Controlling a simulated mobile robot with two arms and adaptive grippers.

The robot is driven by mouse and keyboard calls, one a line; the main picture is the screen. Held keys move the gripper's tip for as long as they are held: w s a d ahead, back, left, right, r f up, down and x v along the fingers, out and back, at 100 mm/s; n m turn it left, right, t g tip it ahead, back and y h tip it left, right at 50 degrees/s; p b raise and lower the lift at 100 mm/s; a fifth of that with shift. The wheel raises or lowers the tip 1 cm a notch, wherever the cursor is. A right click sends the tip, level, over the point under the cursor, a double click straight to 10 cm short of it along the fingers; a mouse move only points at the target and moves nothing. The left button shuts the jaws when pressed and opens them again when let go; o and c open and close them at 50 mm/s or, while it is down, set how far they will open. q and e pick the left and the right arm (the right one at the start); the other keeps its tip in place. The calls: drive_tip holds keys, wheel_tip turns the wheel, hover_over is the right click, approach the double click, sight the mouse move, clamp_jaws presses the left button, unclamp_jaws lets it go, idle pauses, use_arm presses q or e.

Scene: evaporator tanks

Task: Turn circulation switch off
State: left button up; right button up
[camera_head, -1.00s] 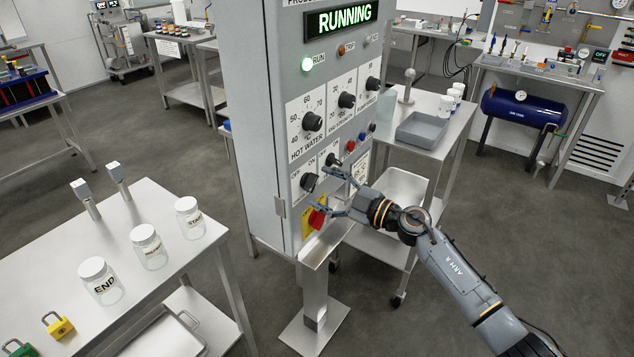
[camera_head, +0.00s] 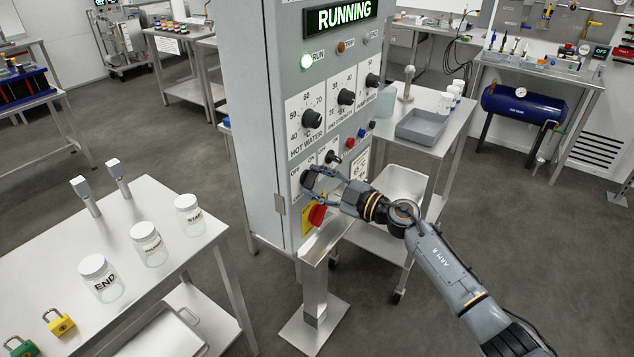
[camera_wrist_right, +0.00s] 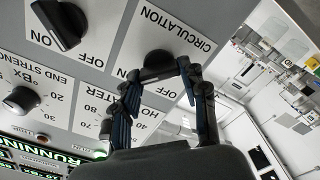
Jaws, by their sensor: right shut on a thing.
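The circulation switch (camera_head: 306,181) is a black rotary knob low on the left of the grey control panel. In the right wrist view the knob (camera_wrist_right: 158,64) sits on a white plate marked CIRCULATION, ON and OFF. My right gripper (camera_head: 312,180) is at the knob, with its two fingers closed around it. In the right wrist view the fingers (camera_wrist_right: 160,74) come in on both sides of the knob. The fingers hide part of the knob, and I cannot tell which mark it points to. My left gripper is not in view.
A second ON/OFF knob (camera_head: 333,157) is close beside it. A red switch on a yellow plate (camera_head: 317,215) is just below. The display (camera_head: 341,16) reads RUNNING and the green RUN lamp (camera_head: 307,62) is lit. A steel table with jars (camera_head: 180,270) stands at left.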

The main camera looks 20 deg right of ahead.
drive_tip(key=shift+n, duration=0.3)
drive_tip(key=n, duration=0.3)
drive_tip(key=shift+f+n+b, duration=0.15)
drive_tip(key=shift+n+b, duration=0.15)
drive_tip(key=n+b, duration=0.1)
drive_tip(key=n, duration=0.3)
drive_tip(key=shift+f+n, duration=0.1)
drive_tip(key=shift+n, duration=0.2)
drive_tip(key=n+b, duration=0.2)
drive_tip(key=n, duration=0.2)
drive_tip(key=shift+f, duration=0.15)
drive_tip(key=n+b, duration=0.2)
drive_tip(key=n, duration=0.3)
drive_tip(key=shift+b, duration=0.4)
drive_tip(key=o, duration=1.1)
drive_tip(key=shift+o, duration=0.2)
